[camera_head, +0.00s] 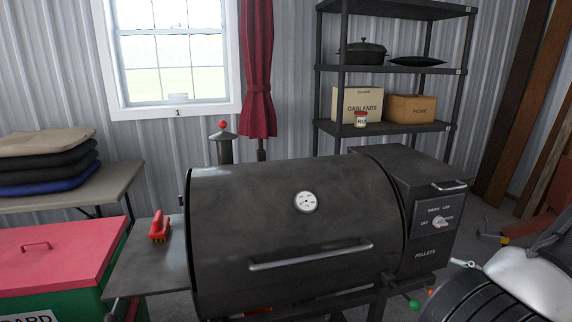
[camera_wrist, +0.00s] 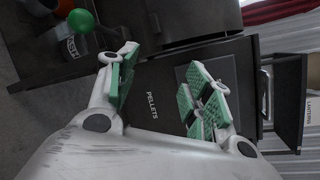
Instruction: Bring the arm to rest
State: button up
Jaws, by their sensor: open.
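My gripper (camera_wrist: 162,60) shows in the wrist view with its two green-padded fingers spread wide and nothing between them. It faces the dark pellet hopper side of the grill, where the word PELLETS shows between the fingers. How far the fingers are from the hopper I cannot tell. In the head view, the gripper's fingers are not clearly seen. A pale rounded part at the lower right edge there may be my arm.
The grill (camera_head: 290,225) with its lid shut fills the middle; its pellet hopper (camera_head: 425,200) is at right. A red brush (camera_head: 159,228) lies on its left side shelf. A black rack (camera_head: 390,70) stands behind, and a red-lidded box (camera_head: 60,255) at lower left.

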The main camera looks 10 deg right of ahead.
jog(key=s+a+r+n+g, duration=0.8)
jog(key=s+a+r+g, duration=0.15)
jog(key=g, duration=0.45)
jog(key=w+a+r+n+t+h, duration=0.2)
jog(key=a+r+n+h, duration=0.1)
jog(key=r+n, duration=0.3)
jog(key=w+a+r+n+t+h, duration=0.2)
jog(key=a+r+n, duration=0.3)
jog(key=r, duration=0.6)
jog(key=shift+w+a+r+n+h, duration=0.15)
jog(key=shift+a+n+h, duration=0.15)
jog(key=shift+n+h, duration=0.35)
